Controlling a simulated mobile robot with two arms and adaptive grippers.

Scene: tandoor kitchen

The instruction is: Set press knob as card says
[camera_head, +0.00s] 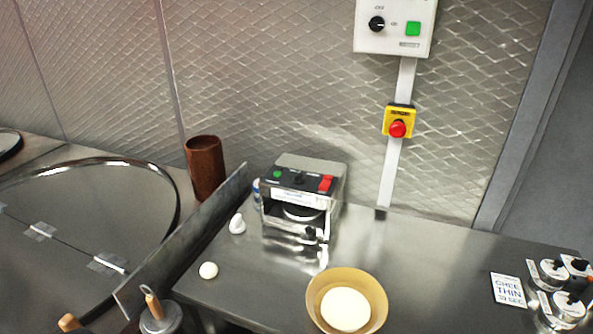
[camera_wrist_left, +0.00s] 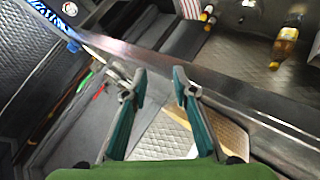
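The press (camera_head: 300,215) stands on the metal counter in the head view. Its dark top panel carries a small dark knob (camera_head: 299,178) between a green button (camera_head: 278,174) and a red switch (camera_head: 325,184); the knob's setting is too small to read. The white card (camera_head: 508,290) lies at the right of the counter; it appears to read "GHEE THIN" with a smaller line in seconds below. My left gripper (camera_wrist_left: 159,82) shows only in the left wrist view, its teal fingers apart and nothing between them. It is away from the press. My right gripper is in neither view.
A tan bowl (camera_head: 318,305) with pale dough stands in front of the press. White pieces (camera_head: 208,270) lie to its left. A brown cylinder (camera_head: 205,170) stands behind. Wall controls (camera_head: 393,28) and a red stop button (camera_head: 397,129) are above. Counter between bowl and card is clear.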

